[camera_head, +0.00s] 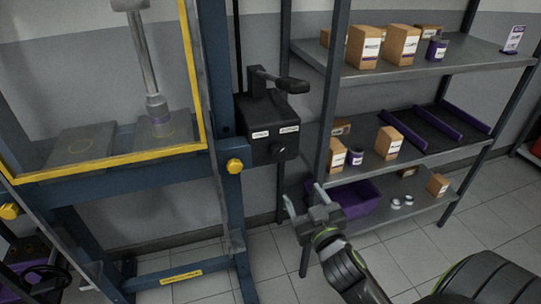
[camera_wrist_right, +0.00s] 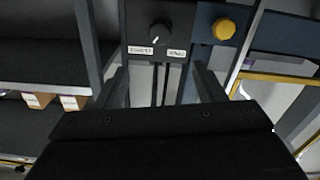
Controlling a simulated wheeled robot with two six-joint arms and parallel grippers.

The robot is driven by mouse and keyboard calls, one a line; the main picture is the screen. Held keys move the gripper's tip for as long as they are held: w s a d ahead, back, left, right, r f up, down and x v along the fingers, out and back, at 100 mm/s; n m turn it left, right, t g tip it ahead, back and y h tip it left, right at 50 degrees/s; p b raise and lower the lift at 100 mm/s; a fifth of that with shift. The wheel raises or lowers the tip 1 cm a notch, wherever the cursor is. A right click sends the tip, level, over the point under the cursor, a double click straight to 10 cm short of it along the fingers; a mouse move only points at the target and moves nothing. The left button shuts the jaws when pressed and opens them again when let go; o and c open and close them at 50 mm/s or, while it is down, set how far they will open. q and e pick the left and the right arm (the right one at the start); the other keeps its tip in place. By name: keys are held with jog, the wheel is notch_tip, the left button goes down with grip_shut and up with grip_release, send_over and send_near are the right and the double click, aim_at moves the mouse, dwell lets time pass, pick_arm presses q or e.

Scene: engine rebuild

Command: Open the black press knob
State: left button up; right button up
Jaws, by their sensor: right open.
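The black press knob (camera_head: 278,150) is a small round knob on the front of the black control box (camera_head: 262,118), below two white labels. The box is mounted on the right post of the blue press frame (camera_head: 226,185). My right gripper (camera_head: 304,196) is open and empty, below and right of the knob and apart from it. In the right wrist view, which looks upside down, the knob (camera_wrist_right: 159,33) shows a white mark and lies beyond the open fingers (camera_wrist_right: 163,78). My left gripper is not in view.
A yellow knob (camera_head: 235,166) sits on the post beside the box. A black lever (camera_head: 290,85) sticks out above the box. A grey shelf (camera_head: 440,57) with boxes stands at right, with a purple bin (camera_head: 355,197) low behind my right gripper.

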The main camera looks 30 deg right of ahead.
aim_at(280, 154)
jog(key=p+x, duration=0.1)
jog(key=x, duration=1.6)
jog(key=shift+a+r+p, duration=0.1)
jog(key=shift+r+p, duration=0.05)
jog(key=shift+p, duration=0.25)
jog(key=c, duration=1)
